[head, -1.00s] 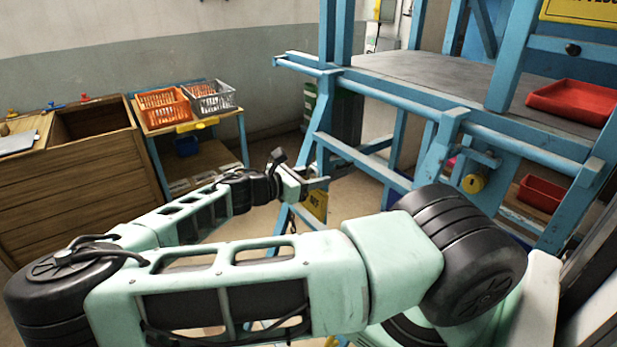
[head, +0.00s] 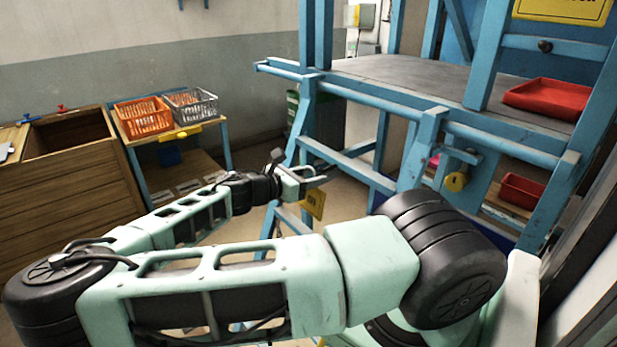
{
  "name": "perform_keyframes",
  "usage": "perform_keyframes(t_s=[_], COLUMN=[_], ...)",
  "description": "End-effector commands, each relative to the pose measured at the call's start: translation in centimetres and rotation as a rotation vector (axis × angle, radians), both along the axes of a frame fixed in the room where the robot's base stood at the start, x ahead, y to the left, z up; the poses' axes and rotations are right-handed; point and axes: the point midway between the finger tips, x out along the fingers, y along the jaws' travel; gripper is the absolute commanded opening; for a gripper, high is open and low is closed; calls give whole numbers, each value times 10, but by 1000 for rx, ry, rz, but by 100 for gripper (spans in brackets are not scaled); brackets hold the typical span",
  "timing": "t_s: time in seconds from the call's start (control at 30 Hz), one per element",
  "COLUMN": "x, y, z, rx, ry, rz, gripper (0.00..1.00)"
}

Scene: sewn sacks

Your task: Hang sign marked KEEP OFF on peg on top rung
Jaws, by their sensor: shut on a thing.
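A dark round peg (head: 545,46) sticks out of a blue rung (head: 580,48) at the upper right, well away from my gripper. Another yellow sign (head: 562,8) shows above that peg, cut by the picture's top edge. Whether that rung is the top one cannot be seen.
A blue frame carries a grey platform (head: 400,78) with a red tray (head: 553,98). A second red tray (head: 522,190) and a yellow round thing (head: 455,182) are lower. An orange basket (head: 143,117) and grey basket (head: 190,105) stand left, beside a wooden crate (head: 70,175).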

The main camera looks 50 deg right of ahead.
Motion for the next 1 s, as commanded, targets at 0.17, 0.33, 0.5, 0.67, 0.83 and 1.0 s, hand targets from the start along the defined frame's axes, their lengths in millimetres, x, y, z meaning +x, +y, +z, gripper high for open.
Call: perform_keyframes(t_s=[0.17, 0.33, 0.5, 0.67, 0.83, 1.0], x=[0, 0, 0, 0, -2, -3], y=[0, 0, 0, -2, -6, -11], z=[0, 0, 0, 0, 1, 1], rx=[0, 0, 0, 0, 0, -1], ry=[0, 0, 0, 0, 1, 1], rz=[0, 0, 0, 0, -1, -1], gripper=[25, 25, 25, 25, 25, 25])
